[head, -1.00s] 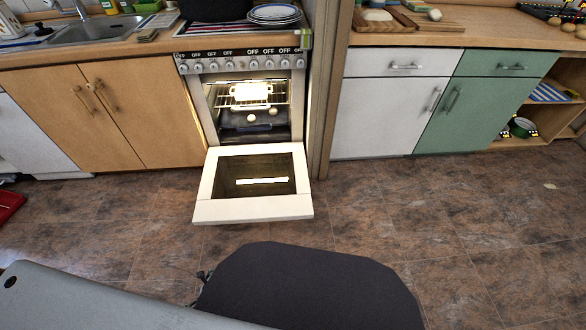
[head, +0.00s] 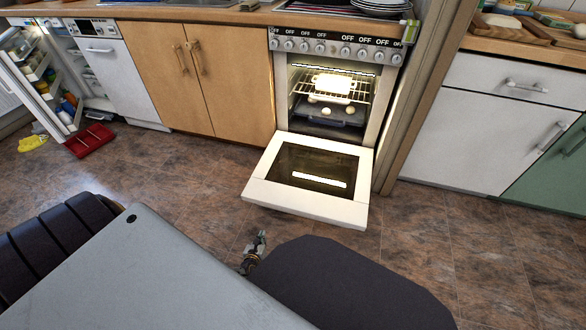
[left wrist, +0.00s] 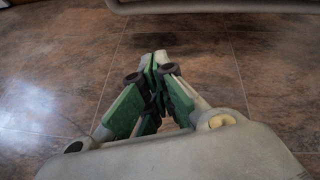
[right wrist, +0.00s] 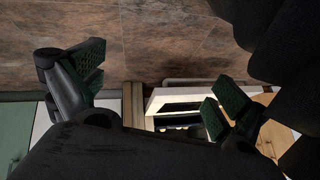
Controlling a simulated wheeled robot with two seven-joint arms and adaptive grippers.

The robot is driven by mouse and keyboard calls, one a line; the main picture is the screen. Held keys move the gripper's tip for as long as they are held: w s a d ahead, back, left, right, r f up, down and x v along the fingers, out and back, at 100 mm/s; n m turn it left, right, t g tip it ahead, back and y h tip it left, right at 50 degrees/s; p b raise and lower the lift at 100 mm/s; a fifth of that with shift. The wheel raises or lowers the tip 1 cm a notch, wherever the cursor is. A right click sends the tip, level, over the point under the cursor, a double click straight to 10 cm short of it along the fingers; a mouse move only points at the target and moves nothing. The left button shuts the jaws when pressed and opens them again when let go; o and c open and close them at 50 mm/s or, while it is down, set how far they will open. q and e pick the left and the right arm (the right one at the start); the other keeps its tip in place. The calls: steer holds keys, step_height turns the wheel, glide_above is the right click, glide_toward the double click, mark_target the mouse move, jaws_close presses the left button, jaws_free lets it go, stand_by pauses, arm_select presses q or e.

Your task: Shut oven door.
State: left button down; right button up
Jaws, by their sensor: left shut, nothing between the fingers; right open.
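The oven (head: 340,45) stands in the counter with its white-framed door (head: 312,212) hinged down, roughly level, above the floor. Its lit inside shows a wire rack (head: 325,88) with a pale dish on it. My left gripper (head: 260,240) is low in front of the door's front edge, apart from it in the head view. In the left wrist view the left gripper (left wrist: 157,62) is shut and empty, with a pale edge, seemingly the door's, across the top. My right gripper (right wrist: 160,88) is open and empty, with the oven (right wrist: 190,105) beyond its fingers.
The counter has wooden cupboards (head: 195,75) left of the oven and a white cabinet (head: 475,130) to the right. An open fridge (head: 50,85) stands at far left, with a red tray (head: 90,140) on the floor. The brown floor before the oven is clear.

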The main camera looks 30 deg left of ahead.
arm_select(q)
steer(key=shift+w+d+f+m+t+h+b, duration=0.15)
steer(key=shift+w+d+m+t+b, duration=0.25)
steer(key=shift+w+m+b, duration=0.3)
steer(key=shift+w+d+f+m+t+h+b, duration=0.1)
steer(key=shift+w+d+m+t+h+b, duration=0.1)
steer(key=shift+w+d+m+t+b, duration=0.4)
steer(key=shift+w+d+f+m+t+h+b, duration=0.1)
steer(key=shift+w+m+t+h+b, duration=0.1)
steer(key=shift+w+m+b, duration=0.5)
arm_select(e)
steer(key=shift+w+a+r+t+y, duration=0.2)
steer(key=shift+w+r, duration=0.15)
steer(key=shift+r, duration=0.15)
steer(key=shift+w+a+r+t+y, duration=0.1)
steer(key=shift+w+a+r, duration=0.15)
steer(key=shift+r, duration=0.2)
arm_select(q)
steer(key=shift+w, duration=0.1)
arm_select(e)
steer(key=shift+w, duration=0.15)
